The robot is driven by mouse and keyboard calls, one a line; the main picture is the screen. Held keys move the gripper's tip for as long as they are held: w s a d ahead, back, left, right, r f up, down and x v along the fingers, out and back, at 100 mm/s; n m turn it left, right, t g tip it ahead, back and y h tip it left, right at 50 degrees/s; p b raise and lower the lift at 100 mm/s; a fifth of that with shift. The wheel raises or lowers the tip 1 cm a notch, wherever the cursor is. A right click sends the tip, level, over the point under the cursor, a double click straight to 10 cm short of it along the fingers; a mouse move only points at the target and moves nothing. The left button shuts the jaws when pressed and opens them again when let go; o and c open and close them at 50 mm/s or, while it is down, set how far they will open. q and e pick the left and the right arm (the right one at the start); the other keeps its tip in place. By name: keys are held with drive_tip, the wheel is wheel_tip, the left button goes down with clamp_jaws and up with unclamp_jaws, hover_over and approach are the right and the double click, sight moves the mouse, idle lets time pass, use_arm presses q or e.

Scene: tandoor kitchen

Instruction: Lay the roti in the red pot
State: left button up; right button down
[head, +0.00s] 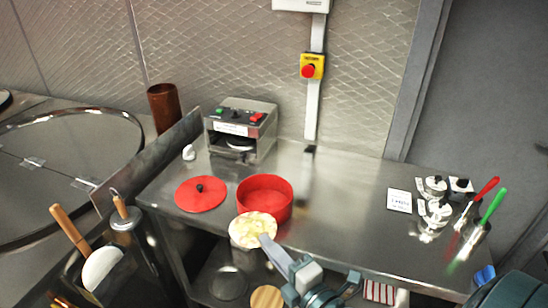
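The red pot (277,184) stands open on the steel counter, left of its middle. The roti (246,229), a pale round with yellowish patches, is in the air at the counter's front edge, overlapping the pot's lower left side in the picture. My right gripper (265,239) comes up from below and is shut on the roti's lower right part. The fingertips are small and partly lost against the roti. I cannot tell the exact gap between roti and pot. My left gripper is not in view.
A red lid (213,200) with a black knob lies left of the pot. A steel machine (265,133) stands behind. Small steel pots (434,209) and red- and green-handled tools (492,204) are at the right. The counter (340,205) between is clear.

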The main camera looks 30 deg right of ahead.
drive_tip(key=d+r+n+g+y+p, duration=0.5)
drive_tip(key=d+r+n+g+p, duration=0.1)
drive_tip(key=d, duration=0.6)
drive_tip(key=shift+w+d+r+g+p, duration=0.25)
drive_tip(key=shift+w+g+p, duration=0.15)
drive_tip(key=shift+g+p, duration=0.3)
drive_tip(key=shift+d+r, duration=0.1)
